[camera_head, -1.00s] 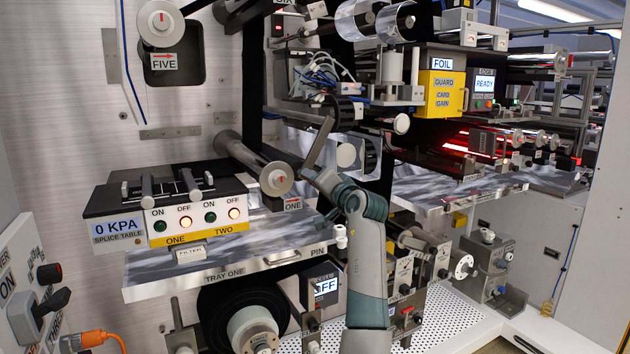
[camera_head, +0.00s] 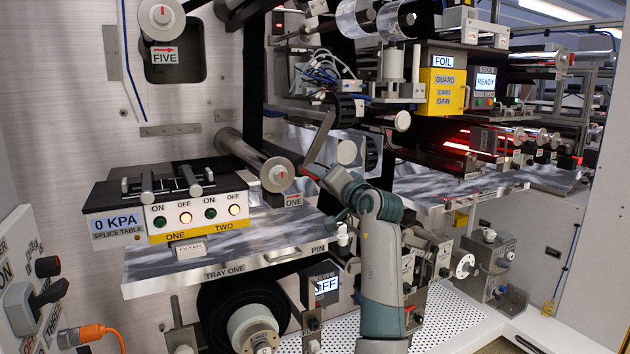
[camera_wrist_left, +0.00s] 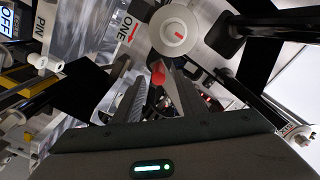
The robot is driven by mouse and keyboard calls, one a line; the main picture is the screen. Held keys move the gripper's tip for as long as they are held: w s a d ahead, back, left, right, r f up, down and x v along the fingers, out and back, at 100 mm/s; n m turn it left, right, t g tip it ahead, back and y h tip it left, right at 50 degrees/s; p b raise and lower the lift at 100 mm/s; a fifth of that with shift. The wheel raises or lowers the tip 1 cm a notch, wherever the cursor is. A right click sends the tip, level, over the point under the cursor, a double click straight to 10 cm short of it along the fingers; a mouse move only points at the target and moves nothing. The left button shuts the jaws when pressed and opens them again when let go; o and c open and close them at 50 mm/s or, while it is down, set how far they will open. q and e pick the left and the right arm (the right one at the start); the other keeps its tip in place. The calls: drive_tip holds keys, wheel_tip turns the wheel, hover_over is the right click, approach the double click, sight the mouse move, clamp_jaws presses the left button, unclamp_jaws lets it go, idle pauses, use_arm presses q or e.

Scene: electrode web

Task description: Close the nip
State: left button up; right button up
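A flat grey lever bar (camera_head: 320,137) slants in front of the rollers in the head view. A red piece shows at its lower end, and a red knob (camera_wrist_left: 158,75) shows in the left wrist view. My left gripper (camera_head: 318,180) is at that lower end, with its arm coming up from below. In the wrist view the left gripper's fingers (camera_wrist_left: 155,82) are apart, with the knob between or just beyond their tips. Contact is not clear. A small box with a display reading OFF (camera_head: 325,285) hangs below the PIN label. My right gripper is not in view.
Roller one (camera_head: 277,174) with a red mark sits close left of my gripper; it is also large in the wrist view (camera_wrist_left: 175,32). Tray one (camera_head: 205,262) lies below left. The splice table (camera_head: 118,225) reads 0 KPA. A yellow guard box (camera_head: 441,93) stands upper right.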

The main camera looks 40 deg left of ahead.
use_arm(q)
drive_tip(key=b+v, duration=0.4)
drive_tip(key=v, duration=0.9)
drive_tip(key=shift+d, duration=0.1)
